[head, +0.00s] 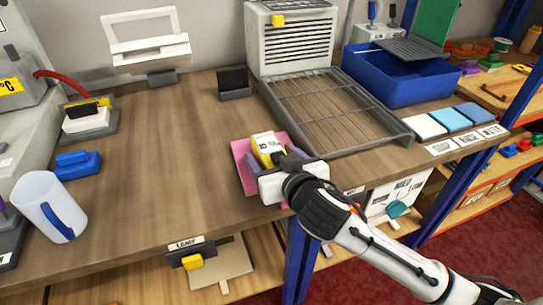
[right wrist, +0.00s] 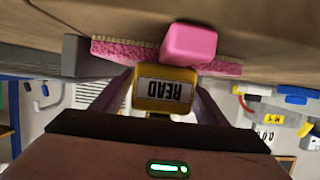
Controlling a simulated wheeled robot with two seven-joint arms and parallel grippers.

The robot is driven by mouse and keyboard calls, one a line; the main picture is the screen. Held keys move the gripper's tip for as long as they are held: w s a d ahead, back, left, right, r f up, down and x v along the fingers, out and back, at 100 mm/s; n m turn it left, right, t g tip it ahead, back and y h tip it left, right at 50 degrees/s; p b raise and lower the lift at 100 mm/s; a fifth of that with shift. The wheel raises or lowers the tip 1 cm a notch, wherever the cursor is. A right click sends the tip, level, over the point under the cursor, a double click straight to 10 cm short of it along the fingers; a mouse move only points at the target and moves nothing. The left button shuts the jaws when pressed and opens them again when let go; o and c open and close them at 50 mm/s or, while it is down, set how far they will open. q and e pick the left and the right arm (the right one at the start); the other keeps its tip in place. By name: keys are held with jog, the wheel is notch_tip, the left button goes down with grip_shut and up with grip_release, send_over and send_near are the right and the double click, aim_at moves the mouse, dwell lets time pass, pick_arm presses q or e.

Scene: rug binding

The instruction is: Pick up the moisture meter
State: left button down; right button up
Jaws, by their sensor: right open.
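The moisture meter, a yellow block with a white face, (head: 267,145) stands over a pink rug piece (head: 242,168) near the table's front edge. In the right wrist view the yellow meter (right wrist: 166,76) carries a label with READ, seen upside down. My right gripper (head: 273,161) is open at the meter. In the wrist view its two fingers (right wrist: 163,92) stand on either side of the yellow body. Whether they touch it, I cannot tell. A pink block (right wrist: 188,43) shows beyond the meter, by the pink rug piece. My left gripper is not in view.
A wire rack (head: 335,108) lies behind and to the right, before a white vented unit (head: 290,40). A blue bin (head: 400,75) stands at the back right. A white jug (head: 48,205) stands at left. The wooden table's middle left (head: 165,150) is clear.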

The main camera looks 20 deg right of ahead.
jog(key=c, duration=1.3)
jog(key=shift+r, duration=0.1)
jog(key=shift+c, duration=0.4)
